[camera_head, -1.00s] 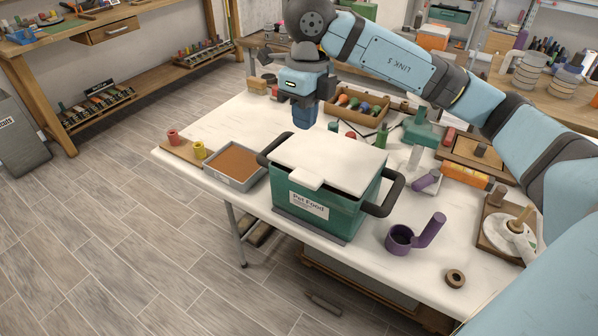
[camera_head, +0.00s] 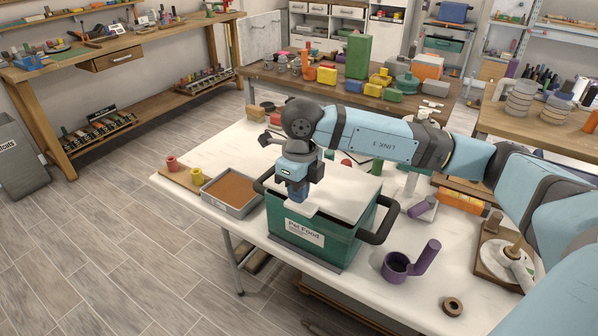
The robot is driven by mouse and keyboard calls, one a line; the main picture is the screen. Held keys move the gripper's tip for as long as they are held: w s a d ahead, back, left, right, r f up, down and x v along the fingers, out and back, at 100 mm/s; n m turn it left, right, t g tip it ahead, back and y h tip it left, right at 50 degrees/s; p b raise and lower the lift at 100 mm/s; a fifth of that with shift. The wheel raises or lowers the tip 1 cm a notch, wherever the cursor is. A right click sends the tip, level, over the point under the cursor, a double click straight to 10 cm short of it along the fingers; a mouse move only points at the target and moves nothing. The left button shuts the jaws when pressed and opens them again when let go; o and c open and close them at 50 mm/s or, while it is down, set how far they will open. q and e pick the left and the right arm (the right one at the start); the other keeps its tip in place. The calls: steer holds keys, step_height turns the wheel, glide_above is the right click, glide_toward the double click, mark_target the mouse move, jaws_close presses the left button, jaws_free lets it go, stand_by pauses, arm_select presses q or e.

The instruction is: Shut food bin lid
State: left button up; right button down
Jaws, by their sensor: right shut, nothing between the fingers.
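The food bin (camera_head: 315,243) is a green box labelled "Pet Food" with dark side handles, standing on the white table. Its white lid (camera_head: 350,192) lies over the top of the bin, nearly flat. I cannot tell whether a small gap is left under its front edge. A white tab (camera_head: 298,209) sticks out at the lid's front. My right gripper (camera_head: 298,196) points down, shut and empty, at the front left of the lid just above the tab. I cannot tell if it touches. It hides part of the lid. My left gripper is not in view.
A grey tray with brown filling (camera_head: 232,192) stands left of the bin. A purple cup with a handle (camera_head: 398,266) and a tape roll (camera_head: 452,306) are to the right. Red and yellow spools (camera_head: 196,175) sit at the left edge. Several tools crowd the table's right side.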

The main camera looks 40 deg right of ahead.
steer(key=shift+a+f, duration=0.1)
steer(key=shift+f, duration=0.55)
